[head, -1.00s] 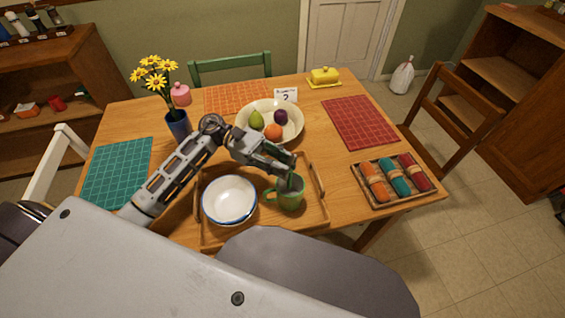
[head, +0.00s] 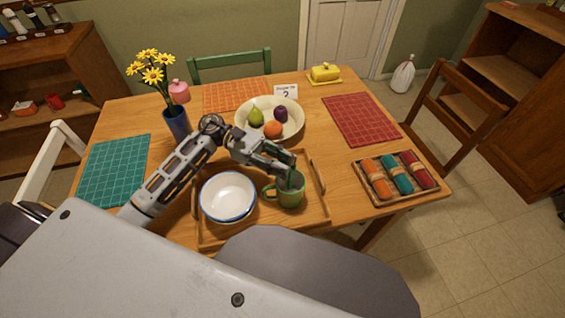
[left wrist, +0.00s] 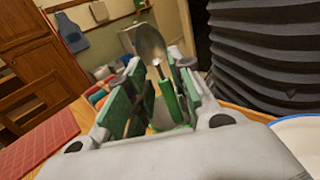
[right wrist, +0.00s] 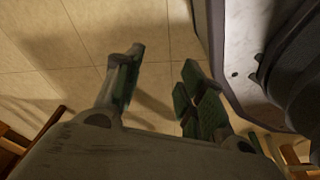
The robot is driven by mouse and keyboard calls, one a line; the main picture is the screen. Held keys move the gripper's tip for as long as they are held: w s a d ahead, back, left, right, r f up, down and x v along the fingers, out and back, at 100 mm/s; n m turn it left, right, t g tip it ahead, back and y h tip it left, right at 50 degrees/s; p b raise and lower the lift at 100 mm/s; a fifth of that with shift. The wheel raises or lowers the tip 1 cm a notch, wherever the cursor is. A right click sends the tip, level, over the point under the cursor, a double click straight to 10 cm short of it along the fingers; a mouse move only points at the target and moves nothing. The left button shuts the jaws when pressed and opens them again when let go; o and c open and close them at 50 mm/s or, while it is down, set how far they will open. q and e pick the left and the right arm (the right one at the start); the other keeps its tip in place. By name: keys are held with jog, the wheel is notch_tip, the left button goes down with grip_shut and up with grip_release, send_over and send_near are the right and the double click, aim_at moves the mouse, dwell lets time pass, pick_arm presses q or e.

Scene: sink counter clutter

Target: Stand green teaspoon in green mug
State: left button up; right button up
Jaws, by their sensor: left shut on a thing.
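The green mug (head: 291,196) stands upright on the wooden tray, its handle to the left. My left gripper (head: 287,172) is directly over the mug's mouth, its fingertips at the rim. In the left wrist view the green teaspoon (left wrist: 170,98) is between the fingers, metal bowl up and green handle down. The gripper is shut on it. The fingers hide the handle's lower end, so I cannot tell how deep it is in the mug. My right gripper (right wrist: 160,88) is open and empty above the floor.
A white blue-rimmed bowl (head: 228,197) stands left of the mug on the tray (head: 321,186). A fruit bowl (head: 297,126) is behind the tray. A vase of yellow flowers (head: 177,123) stands back left. A basket of rolled napkins (head: 396,178) is at right.

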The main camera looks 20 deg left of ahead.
pick_arm(q)
jog(key=shift+f+b, duration=0.95)
jog(key=shift+b, duration=0.05)
pick_arm(e)
notch_tip(320, 180, up, 6)
jog(key=w+a, duration=0.2)
jog(key=w, duration=0.1)
jog(key=shift+a+f, duration=0.2)
jog(key=shift+a, duration=0.1)
pick_arm(q)
jog(key=o, duration=0.9)
pick_arm(e)
jog(key=shift+w, duration=0.2)
pick_arm(q)
jog(key=shift+w+a, duration=0.25)
jog(key=shift+a, duration=1)
jog(key=shift+w+a, duration=0.25)
jog(key=shift+a, duration=0.95)
jog(key=shift+w+a, duration=0.25)
jog(key=shift+a, duration=1)
